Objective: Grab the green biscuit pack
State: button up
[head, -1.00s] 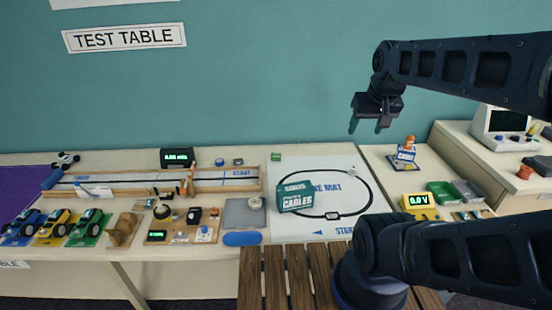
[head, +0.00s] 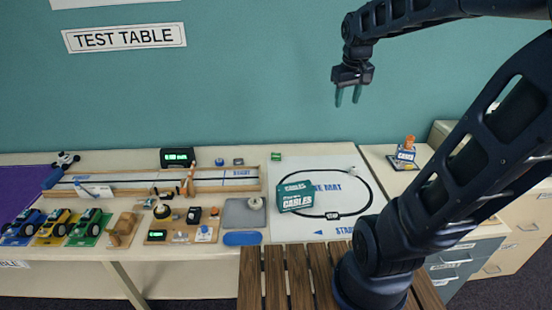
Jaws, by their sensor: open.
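No pack that I can read as biscuits shows. A small green block or pack (head: 276,156) sits at the back of the test table, near the wall and just right of the wooden-railed track; its label is too small to read. A larger teal-green box (head: 295,196) lettered "CABLES" stands on the white line mat in front of it. My gripper (head: 347,97) is open and empty, fingers pointing down. It hangs in front of the teal wall, high above the table and to the right of both green things, touching nothing.
The railed track (head: 215,180) runs along the back left. Toy cars (head: 90,222), small electronics and a grey pad (head: 244,212) fill the front left. The white mat (head: 330,170) is mostly clear. A cable-labelled stand (head: 405,154) is at right. My arm hides part of the right side.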

jog(key=w+a+f+n+g, duration=0.1)
jog(key=w+a+f+n, duration=0.1)
jog(key=w, duration=0.6)
jog(key=w+a+f+n+g, duration=0.1)
jog(key=w+a, duration=0.2)
jog(key=w, duration=0.5)
jog(key=n+g+h, duration=0.2)
jog(key=n+h, duration=0.2)
jog(key=n, duration=0.5)
send_over(276, 160)
jog(key=w+a, duration=0.1)
jog(key=a, duration=0.2)
notch_tip(276, 160, down, 40)
jog(key=shift+d+r, duration=0.15)
jog(key=shift+w+d+x, duration=0.1)
jog(key=shift+d+x, duration=0.05)
jog(key=shift+x, duration=1.35)
jog(key=shift+w+d+x, duration=0.1)
jog(key=shift+d+x, duration=0.05)
jog(key=shift+x, duration=1.35)
jog(key=shift+r, duration=0.1)
grip_shut()
